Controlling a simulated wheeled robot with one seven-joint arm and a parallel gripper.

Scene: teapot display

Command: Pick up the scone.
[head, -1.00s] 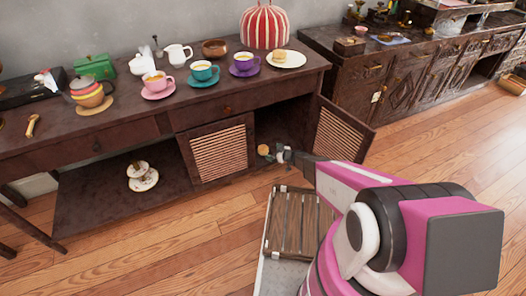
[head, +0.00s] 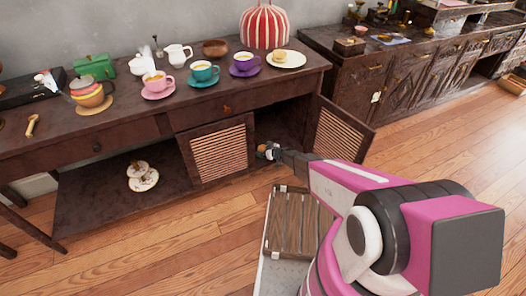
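A small round tan-brown thing (head: 262,147), which looks like the scone, is in the open cabinet under the table. My gripper (head: 267,151) reaches into the cabinet opening from the right, with its tip right at this thing and covering part of it. The fingers are too small to show whether they are open or shut, or whether they touch it. Another tan baked piece (head: 279,56) sits on a white plate (head: 296,60) on the tabletop, far above my gripper.
The left slatted door (head: 219,152) and right slatted door (head: 340,133) stand open on either side of my gripper. Cups, a teapot and bowls stand on the table (head: 130,121). A slatted wooden piece (head: 298,225) is below my arm. The floor (head: 455,150) at right is clear.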

